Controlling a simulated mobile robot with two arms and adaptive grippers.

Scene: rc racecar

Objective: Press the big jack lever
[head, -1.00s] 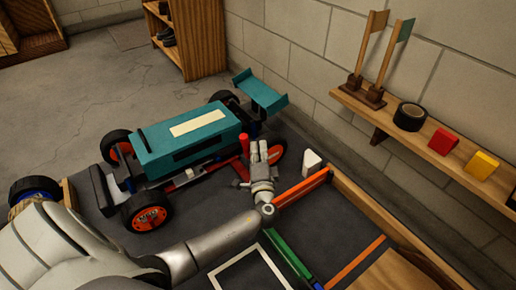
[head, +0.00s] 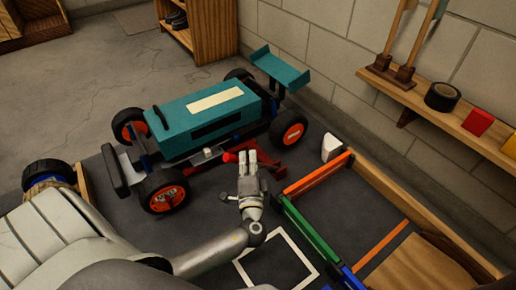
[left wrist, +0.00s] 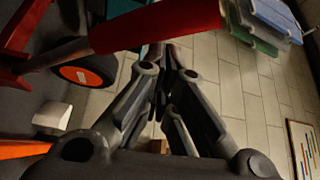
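The jack (head: 275,168) is red and stands on the dark mat at the near side of the teal racecar (head: 195,122). Its big lever has a thick red grip (head: 233,157), which lies low beside the car. My left gripper (head: 248,158) is right beside the grip in the head view. In the left wrist view, the red grip (left wrist: 155,25) crosses the top, just beyond my left fingers (left wrist: 165,75). The fingers converge and look shut with nothing between them. I cannot tell whether they touch the grip. My right gripper is out of view.
A white wedge-shaped block (head: 331,147) stands right of the jack. Orange and green rails (head: 312,235) edge a bay at right. A wall shelf (head: 470,135) holds flags, black tape and coloured blocks. A loose wheel (head: 48,173) lies at left.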

